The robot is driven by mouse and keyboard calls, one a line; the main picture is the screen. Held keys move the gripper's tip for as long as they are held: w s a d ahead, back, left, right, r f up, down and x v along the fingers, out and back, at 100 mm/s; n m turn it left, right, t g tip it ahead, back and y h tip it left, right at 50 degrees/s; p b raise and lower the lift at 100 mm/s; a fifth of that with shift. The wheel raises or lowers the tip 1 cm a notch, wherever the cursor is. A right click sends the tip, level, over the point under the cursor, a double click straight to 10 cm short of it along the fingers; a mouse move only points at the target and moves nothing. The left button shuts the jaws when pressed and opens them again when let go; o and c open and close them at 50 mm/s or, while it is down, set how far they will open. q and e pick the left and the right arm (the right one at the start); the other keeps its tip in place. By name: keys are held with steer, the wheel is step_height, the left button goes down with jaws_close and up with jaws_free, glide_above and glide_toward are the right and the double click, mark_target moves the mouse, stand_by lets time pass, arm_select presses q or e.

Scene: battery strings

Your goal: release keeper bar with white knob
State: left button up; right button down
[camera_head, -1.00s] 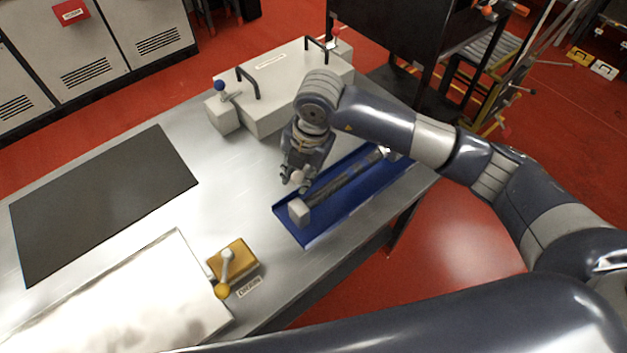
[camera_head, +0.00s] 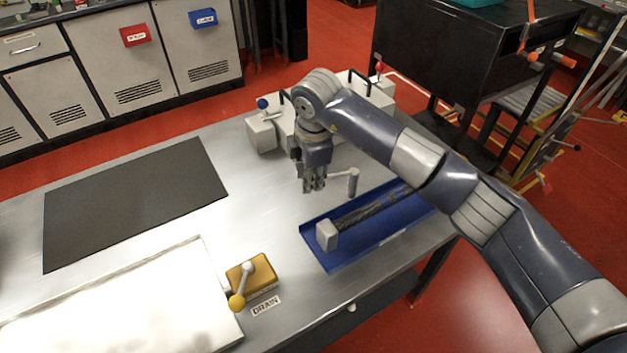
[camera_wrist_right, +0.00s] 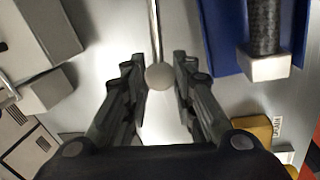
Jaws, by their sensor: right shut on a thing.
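In the wrist view, a round white knob (camera_wrist_right: 158,76) sits between the fingertips of my right gripper (camera_wrist_right: 166,75). A thin metal bar (camera_wrist_right: 155,30) runs from the knob to the top edge of that view. In the head view, my right gripper (camera_head: 314,188) is shut with its fingers pointing down, and they hide the knob. The bar (camera_head: 340,174) reaches from the fingers to a short grey post (camera_head: 353,182) beside the blue tray (camera_head: 338,264). A dark cylinder (camera_head: 368,211) with a pale end block (camera_head: 327,235) lies in the tray. My left gripper is out of view.
A yellow block with a lever (camera_head: 255,275), labelled DRAIN, stands at the table's front. A pale box with handles (camera_head: 282,125) stands behind my right gripper. A dark mat (camera_head: 135,203) lies at left. Bare metal tabletop lies between mat and tray.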

steer(key=shift+w+a+r, duration=0.1)
steer(key=shift+w+r, duration=0.1)
steer(key=shift+w, duration=0.05)
steer(key=c, duration=1.3)
jaws_free()
steer(key=shift+w+a+f, duration=0.15)
steer(key=shift+a+f, duration=0.05)
steer(key=shift+r, duration=0.1)
steer(key=shift+d+r, duration=0.1)
steer(key=shift+r, duration=0.15)
step_height(320, 180, up, 11)
steer(key=s, duration=0.2)
steer(key=shift+s+d, duration=0.15)
steer(key=shift+d, duration=0.05)
